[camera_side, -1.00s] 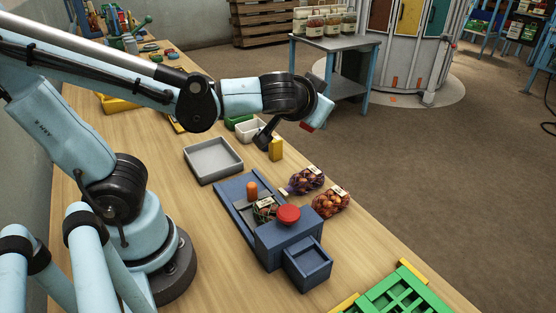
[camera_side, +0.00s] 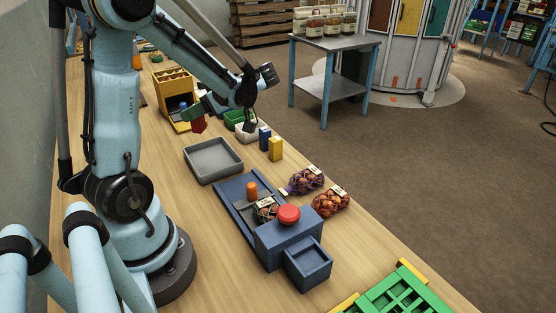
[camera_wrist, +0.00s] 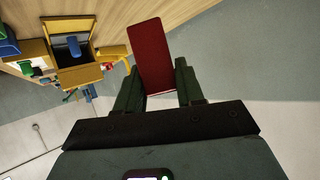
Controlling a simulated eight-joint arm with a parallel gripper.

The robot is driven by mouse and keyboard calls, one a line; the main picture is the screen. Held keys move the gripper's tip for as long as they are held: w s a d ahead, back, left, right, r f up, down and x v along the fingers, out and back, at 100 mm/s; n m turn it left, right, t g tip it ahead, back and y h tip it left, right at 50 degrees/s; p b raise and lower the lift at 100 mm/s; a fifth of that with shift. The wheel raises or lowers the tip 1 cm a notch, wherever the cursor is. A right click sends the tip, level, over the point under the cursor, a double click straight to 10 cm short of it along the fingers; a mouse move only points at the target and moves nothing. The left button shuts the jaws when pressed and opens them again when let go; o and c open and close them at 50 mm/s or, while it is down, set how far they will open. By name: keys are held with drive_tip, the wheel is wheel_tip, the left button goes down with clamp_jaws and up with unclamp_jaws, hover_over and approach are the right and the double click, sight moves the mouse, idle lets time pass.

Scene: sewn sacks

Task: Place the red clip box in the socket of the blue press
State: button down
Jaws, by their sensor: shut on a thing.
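The red clip box (camera_side: 198,124) is in my gripper (camera_side: 191,113), held in the air left of the green and white bins. In the wrist view the red box (camera_wrist: 152,48) is between the two dark green fingers of my gripper (camera_wrist: 157,82), sticking out past their tips. The blue press (camera_side: 275,243) stands on the bench toward the front, with a red round button on top. Its long bed holds an orange peg and a netted sack. An open-topped blue compartment (camera_side: 308,264) is at its front right; I see no red box in it.
A grey tray (camera_side: 213,172) lies behind the press. Blue (camera_side: 264,138) and yellow (camera_side: 276,149) boxes stand near the white bin (camera_side: 247,133). A yellow dispenser (camera_side: 173,84) is farther back. Two netted sacks (camera_side: 318,192) lie right of the press; a green crate (camera_side: 398,292) is at front right.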

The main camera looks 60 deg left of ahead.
drive_tip(key=x, duration=0.4)
drive_tip(key=w+x, duration=0.1)
drive_tip(key=x, duration=0.4)
drive_tip(key=a+x, duration=0.1)
drive_tip(key=x, duration=0.3)
drive_tip(key=shift+a+f, duration=0.1)
drive_tip(key=shift+f, duration=2.25)
drive_tip(key=c, duration=0.7)
unclamp_jaws()
drive_tip(key=shift+f, duration=0.1)
